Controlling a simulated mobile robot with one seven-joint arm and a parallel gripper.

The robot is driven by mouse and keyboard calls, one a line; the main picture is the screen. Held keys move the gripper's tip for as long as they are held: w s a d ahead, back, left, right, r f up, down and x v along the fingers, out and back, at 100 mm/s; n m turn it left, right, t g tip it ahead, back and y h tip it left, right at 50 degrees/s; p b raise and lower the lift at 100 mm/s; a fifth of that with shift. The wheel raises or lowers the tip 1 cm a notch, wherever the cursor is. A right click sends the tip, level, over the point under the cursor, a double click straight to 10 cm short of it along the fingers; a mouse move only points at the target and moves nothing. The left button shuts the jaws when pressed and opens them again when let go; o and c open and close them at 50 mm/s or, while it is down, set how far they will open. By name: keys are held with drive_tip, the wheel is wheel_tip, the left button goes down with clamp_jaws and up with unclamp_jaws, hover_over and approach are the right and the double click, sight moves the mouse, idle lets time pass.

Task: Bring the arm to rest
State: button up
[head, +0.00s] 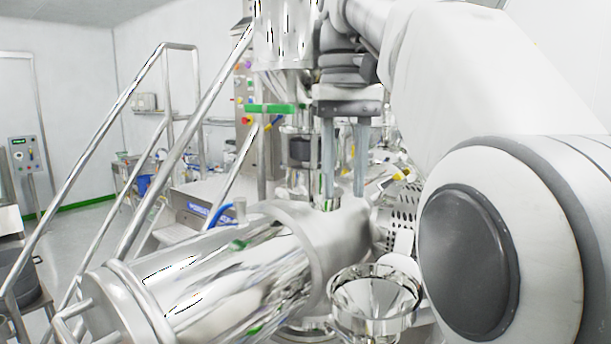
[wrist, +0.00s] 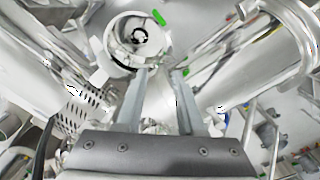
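My gripper (head: 343,197) points down in the middle of the head view, its two grey fingers parallel with a clear gap between them. In the wrist view my gripper (wrist: 162,70) is open too, and nothing is held between the fingers. The fingers are in front of shiny steel process equipment, close above a large horizontal steel cylinder (head: 215,275) as the head view shows it. I cannot tell the exact clearance. My arm comes in from the upper right.
A steel funnel (head: 375,300) stands below and right of the gripper. A steel stair railing (head: 140,85) rises at the left. A perforated metal part (head: 402,213) is right of the fingers. Open floor (head: 85,240) shows at the far left.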

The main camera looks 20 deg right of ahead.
drive_tip(key=shift+f, duration=0.1)
drive_tip(key=s+a+f+t+b, duration=0.1)
drive_tip(key=s+f, duration=0.3)
drive_tip(key=f, duration=0.6)
drive_tip(key=s+a+f+n+t+b, duration=0.1)
drive_tip(key=s+f+b, duration=0.3)
drive_tip(key=f, duration=0.7)
drive_tip(key=s+a+f+t+b, duration=0.2)
drive_tip(key=s+f+t, duration=0.1)
drive_tip(key=f, duration=0.8)
drive_tip(key=shift+s+t+b, duration=0.3)
drive_tip(key=shift+s, duration=0.4)
drive_tip(key=shift+d, duration=0.2)
